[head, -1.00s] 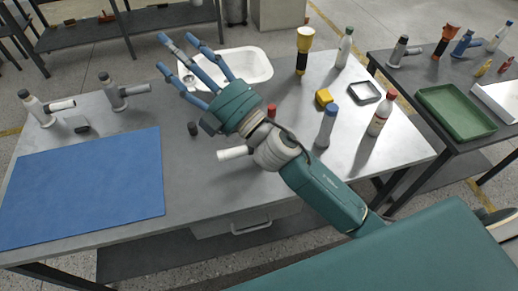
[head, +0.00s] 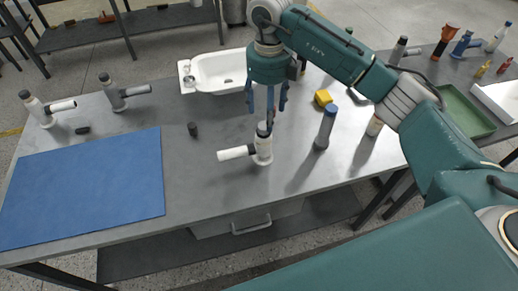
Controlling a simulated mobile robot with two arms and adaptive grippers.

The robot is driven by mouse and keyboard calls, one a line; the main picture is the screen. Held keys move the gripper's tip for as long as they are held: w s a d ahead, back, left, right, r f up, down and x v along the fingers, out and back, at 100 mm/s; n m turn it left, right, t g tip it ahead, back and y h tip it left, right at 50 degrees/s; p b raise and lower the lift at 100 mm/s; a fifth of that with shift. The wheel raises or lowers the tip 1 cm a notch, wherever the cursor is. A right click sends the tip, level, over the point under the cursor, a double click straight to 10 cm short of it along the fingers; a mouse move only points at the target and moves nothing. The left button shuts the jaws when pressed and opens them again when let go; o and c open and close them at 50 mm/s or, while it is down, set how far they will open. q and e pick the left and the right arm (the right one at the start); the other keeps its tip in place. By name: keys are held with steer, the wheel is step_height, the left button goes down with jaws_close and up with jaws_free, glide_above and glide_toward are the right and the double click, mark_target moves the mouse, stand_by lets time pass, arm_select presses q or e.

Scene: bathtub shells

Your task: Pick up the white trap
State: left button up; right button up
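A white trap (head: 263,155) stands upright near the middle of the grey table. Its white side pipe (head: 235,153) points left, joined by a dark collar. My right gripper (head: 268,118) comes in from the right and hangs over this trap with its blue fingers pointing down. The fingers are spread, with the tips around or just above the trap's top; contact cannot be told. A second white trap (head: 40,112) with a dark cap stands at the far left, and a grey one (head: 113,93) stands beside it. My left gripper is not in view.
A white basin (head: 208,78) is behind the gripper. A blue-capped bottle (head: 326,130) and yellow block (head: 323,98) stand to the right. A small dark cylinder (head: 193,130) is to the left. The blue mat (head: 80,190) is bare.

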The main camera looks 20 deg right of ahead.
mark_target(264, 133)
step_height(264, 133, down, 4)
steer(key=shift+a+f+p, duration=0.1)
steer(key=shift+f+p, duration=0.05)
steer(key=shift+p, duration=0.35)
steer(key=shift+a+f+p, duration=0.1)
steer(key=shift+f+p, duration=0.2)
steer(key=f, duration=0.1)
steer(key=f+p, duration=0.2)
steer(key=shift+w+a+f, duration=0.15)
steer(key=shift+a+f, duration=0.1)
steer(key=shift+f, duration=0.05)
steer(key=shift+d+f, duration=0.1)
steer(key=shift+f, duration=0.45)
jaws_close()
